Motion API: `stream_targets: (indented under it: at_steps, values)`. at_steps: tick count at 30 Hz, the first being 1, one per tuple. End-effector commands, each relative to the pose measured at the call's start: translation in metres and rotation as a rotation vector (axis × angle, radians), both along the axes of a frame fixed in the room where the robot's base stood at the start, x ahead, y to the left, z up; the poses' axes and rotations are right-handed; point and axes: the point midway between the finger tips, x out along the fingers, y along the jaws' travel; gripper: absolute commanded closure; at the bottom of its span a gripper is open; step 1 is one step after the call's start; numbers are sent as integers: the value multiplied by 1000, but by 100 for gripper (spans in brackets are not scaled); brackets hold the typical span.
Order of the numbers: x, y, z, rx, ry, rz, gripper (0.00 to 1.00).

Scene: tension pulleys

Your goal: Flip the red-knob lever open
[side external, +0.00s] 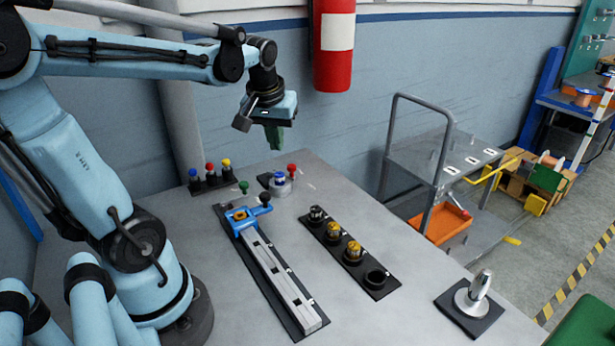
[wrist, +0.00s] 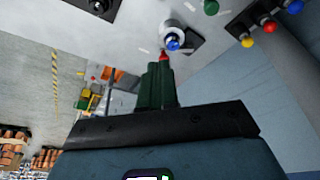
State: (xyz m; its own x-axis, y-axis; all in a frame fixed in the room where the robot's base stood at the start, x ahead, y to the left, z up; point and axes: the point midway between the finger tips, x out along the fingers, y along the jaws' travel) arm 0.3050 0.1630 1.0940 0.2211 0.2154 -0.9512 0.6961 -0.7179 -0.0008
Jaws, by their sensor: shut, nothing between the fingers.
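The red knob (side external: 291,168) stands at the side of a small grey round fixture with a blue top (side external: 279,179), near the far edge of the grey table. Its lever arm is too small to make out clearly. In the wrist view the red knob (wrist: 163,57) shows just beyond my fingertips, partly hidden by them, with the blue top (wrist: 173,43) beside it. My gripper (side external: 274,148) has dark green fingers that point down, shut and empty. It hangs above and slightly left of the red knob, apparently apart from it. The fingers also show in the wrist view (wrist: 160,66).
A black rack (side external: 211,182) with blue, red and yellow knobs stands to the left, and a green knob (side external: 243,187) is nearby. A blue-ended rail (side external: 275,270) and a black holder with metal parts (side external: 332,238) lie in front.

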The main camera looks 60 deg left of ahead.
Motion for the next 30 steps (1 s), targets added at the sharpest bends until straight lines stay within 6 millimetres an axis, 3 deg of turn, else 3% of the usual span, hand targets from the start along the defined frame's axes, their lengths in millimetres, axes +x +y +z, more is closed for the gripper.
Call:
stream_targets:
  at_steps: [11,30]
  values:
    - [3,2,-11,1,-1,-3,100]
    - [23,21,-93,0,-1,-3,100]
